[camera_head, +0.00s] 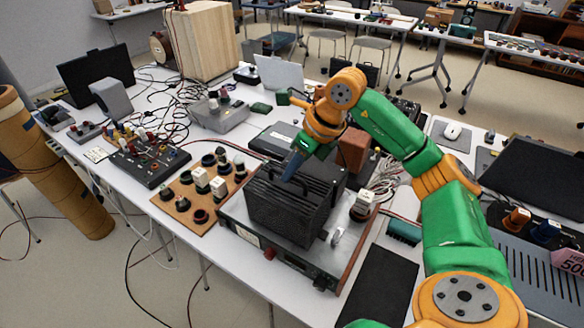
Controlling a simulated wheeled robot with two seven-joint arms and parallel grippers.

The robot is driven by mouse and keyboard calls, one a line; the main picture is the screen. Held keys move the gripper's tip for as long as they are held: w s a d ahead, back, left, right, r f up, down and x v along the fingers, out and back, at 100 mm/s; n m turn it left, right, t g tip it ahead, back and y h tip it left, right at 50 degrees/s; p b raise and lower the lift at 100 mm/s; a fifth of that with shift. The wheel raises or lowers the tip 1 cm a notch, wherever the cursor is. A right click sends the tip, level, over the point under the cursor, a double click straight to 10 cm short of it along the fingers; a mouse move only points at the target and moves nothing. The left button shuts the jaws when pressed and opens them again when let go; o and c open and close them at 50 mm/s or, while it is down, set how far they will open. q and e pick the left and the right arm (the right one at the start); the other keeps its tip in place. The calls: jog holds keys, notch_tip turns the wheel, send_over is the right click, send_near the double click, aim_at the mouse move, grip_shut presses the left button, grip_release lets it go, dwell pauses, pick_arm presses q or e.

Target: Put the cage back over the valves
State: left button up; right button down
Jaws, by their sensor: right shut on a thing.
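The cage (290,208) is a black slatted box, slightly tilted in the picture, at the middle of the table. It is over the top of a flat amplifier chassis (268,247) with a wooden side. I cannot tell if the cage rests on the chassis or hangs just above it. My right gripper (291,170) is shut on the top of the cage, reaching down from the upper right. Any valves under the cage are hidden. A white-topped part (362,205) stands uncovered at the chassis's right end. My left gripper is out of view.
A brown board (176,212) with several valve-like parts lies left of the chassis. A black control box (148,160) with knobs and cables is further left. A dark mat (383,288) lies at the front right. A large brown tube (50,165) stands at the left edge.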

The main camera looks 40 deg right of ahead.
jog(key=shift+f, duration=0.1)
jog(key=c, duration=0.8)
grip_release()
jog(key=shift+c, duration=0.2)
